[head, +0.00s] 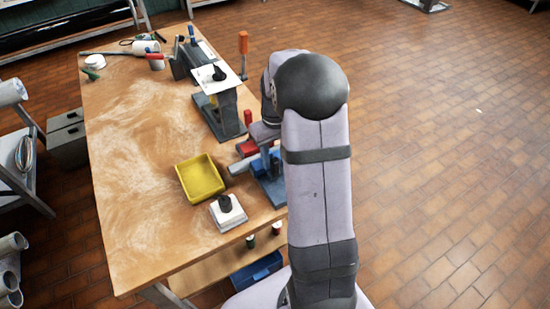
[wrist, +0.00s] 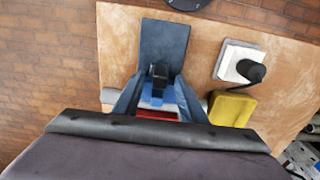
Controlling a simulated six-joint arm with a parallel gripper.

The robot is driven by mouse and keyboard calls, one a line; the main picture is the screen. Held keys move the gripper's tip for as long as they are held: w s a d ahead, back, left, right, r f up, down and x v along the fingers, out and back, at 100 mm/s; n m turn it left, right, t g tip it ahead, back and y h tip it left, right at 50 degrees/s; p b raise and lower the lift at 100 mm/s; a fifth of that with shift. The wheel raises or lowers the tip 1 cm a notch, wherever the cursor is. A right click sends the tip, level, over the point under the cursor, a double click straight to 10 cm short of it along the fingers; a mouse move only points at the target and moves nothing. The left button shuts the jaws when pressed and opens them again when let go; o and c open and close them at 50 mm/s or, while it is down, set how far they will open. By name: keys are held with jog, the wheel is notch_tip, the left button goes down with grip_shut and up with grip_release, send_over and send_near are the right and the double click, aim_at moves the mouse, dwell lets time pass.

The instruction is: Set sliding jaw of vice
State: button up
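The vice (head: 270,187) stands at the bench's right edge, with a blue body and a grey bar (head: 243,165) sticking out to its left. My arm partly covers it in the head view. In the wrist view its flat blue-grey plate (wrist: 164,45) shows, with a black part (wrist: 158,73), a blue block (wrist: 158,98) and a red strip (wrist: 155,115) below. Slanted blue pieces flank these parts; I cannot tell whether they are my fingers or vice parts. My gripper is over the vice. Its dark housing fills the bottom of the wrist view, and its fingertips are not clearly made out.
A yellow tray (head: 200,178) and a white block with a black knob (head: 229,218) stand left of the vice on the bench (head: 130,210). A grey stand with a white plate (head: 216,79) is behind. The bench's left half is mostly clear.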

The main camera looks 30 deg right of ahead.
jog(key=shift+f, duration=0.9)
grip_shut()
jog(key=shift+s, duration=2.15)
grip_release()
jog(key=shift+s, duration=0.1)
jog(key=shift+r, duration=0.1)
